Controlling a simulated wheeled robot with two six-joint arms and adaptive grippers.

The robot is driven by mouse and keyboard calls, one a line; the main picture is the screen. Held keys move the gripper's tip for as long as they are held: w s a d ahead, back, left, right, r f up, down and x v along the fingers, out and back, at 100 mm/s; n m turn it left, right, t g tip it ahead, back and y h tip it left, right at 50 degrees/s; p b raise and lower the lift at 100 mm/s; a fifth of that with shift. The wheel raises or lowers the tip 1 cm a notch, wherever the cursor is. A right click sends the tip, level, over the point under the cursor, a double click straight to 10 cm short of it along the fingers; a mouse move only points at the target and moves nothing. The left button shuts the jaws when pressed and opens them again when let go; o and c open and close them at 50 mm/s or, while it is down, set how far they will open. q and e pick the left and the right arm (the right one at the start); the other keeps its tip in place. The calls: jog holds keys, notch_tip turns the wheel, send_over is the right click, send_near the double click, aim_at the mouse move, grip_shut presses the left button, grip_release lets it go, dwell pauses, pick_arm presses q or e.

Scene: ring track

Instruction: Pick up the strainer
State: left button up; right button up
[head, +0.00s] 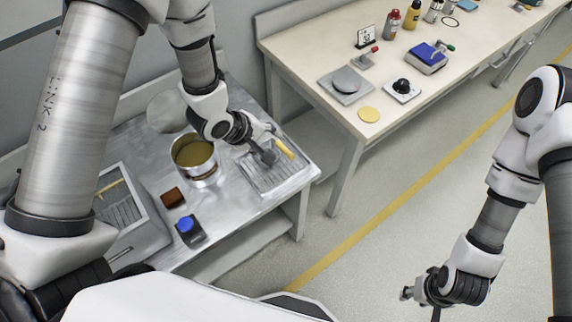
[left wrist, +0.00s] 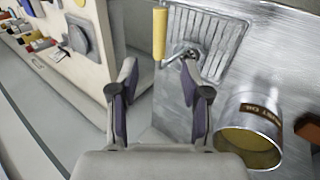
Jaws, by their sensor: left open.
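A yellow-handled tool (head: 283,148) lies on a ribbed metal drain tray (head: 262,184) on the metal bench; it may be the strainer, but no mesh is clear. In the left wrist view its yellow handle (left wrist: 160,33) is beyond my fingertips, with a bent metal piece (left wrist: 182,51) beside it. My left gripper (head: 267,145) is over the tray, close to the handle in the head view. In the left wrist view the left gripper (left wrist: 163,92) is open and empty, its fingers apart. My right gripper (head: 420,296) hangs over the floor at lower right; its jaws are unclear.
An open can of yellowish oil (head: 195,160) stands left of the tray; the left wrist view also shows the can (left wrist: 250,130). A brown block (head: 173,198) and a blue-topped item (head: 187,228) are nearer me. A cream table (head: 330,55) with several items stands behind.

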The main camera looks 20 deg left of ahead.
aim_at(278, 144)
pick_arm(q)
jog(key=w+f, duration=0.2)
jog(key=w+f+p, duration=0.1)
jog(key=shift+d+f, duration=0.2)
jog(key=shift+d, duration=0.1)
jog(key=p+x, duration=0.1)
jog(key=x, duration=0.2)
jog(key=shift+s+d+f+p, duration=0.1)
jog(key=shift+d+f+p, duration=0.05)
jog(key=shift+f+p, duration=0.15)
jog(key=shift+f, duration=0.25)
jog(key=shift+w, duration=0.25)
jog(key=c, duration=0.7)
jog(key=shift+s+r, duration=0.1)
grip_shut()
pick_arm(e)
jog(key=shift+w+a+r, duration=0.1)
jog(key=shift+w+r, duration=0.2)
jog(key=shift+r, duration=0.2)
jog(key=shift+w+r, duration=0.25)
jog(key=shift+r, duration=0.25)
